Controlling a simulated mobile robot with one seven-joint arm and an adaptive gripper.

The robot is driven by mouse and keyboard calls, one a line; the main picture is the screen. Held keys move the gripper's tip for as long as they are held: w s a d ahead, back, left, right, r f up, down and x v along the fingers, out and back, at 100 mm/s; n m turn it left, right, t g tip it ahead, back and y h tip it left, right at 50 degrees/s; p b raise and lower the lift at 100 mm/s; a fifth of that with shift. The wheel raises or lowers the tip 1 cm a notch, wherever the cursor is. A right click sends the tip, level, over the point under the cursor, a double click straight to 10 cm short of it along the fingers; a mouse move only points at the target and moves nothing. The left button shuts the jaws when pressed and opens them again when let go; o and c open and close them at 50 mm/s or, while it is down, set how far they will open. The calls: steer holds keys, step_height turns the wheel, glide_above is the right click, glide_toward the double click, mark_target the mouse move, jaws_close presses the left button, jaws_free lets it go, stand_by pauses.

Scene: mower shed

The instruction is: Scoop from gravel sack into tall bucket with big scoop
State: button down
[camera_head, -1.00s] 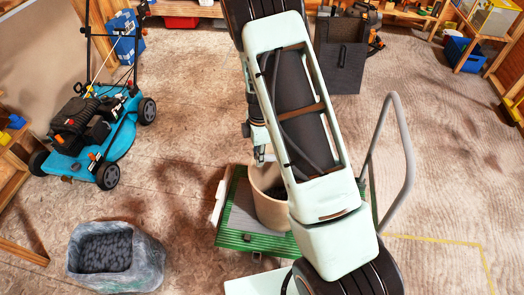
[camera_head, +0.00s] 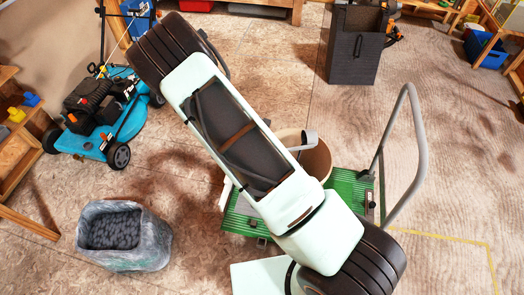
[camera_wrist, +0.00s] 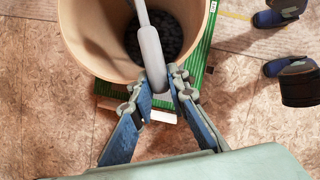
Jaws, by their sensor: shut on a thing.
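The gravel sack (camera_head: 155,240), a grey translucent bag full of dark gravel (camera_head: 112,230), stands on the floor at lower left in the head view. The tall beige bucket (camera_head: 318,162) stands on a green cart, partly covered by my arm. In the wrist view the bucket (camera_wrist: 85,45) is at the top, with dark gravel-like pieces inside. My gripper (camera_wrist: 160,88) is shut on the grey handle of the big scoop (camera_wrist: 151,55) at the bucket's near rim. The handle reaches over the bucket opening; the scoop's head is out of frame. My arm hides the gripper in the head view.
The green cart (camera_head: 345,184) has a tall grey push handle (camera_head: 418,130) on its right. A blue mower (camera_head: 95,140) stands at left. A dark box (camera_head: 355,50) stands at the back. Floor is clear between sack and cart.

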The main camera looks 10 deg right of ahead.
step_height(320, 180, down, 7)
steer(key=h+b, duration=0.5)
steer(key=b, duration=0.3)
steer(key=shift+f, duration=0.2)
stand_by(1.2)
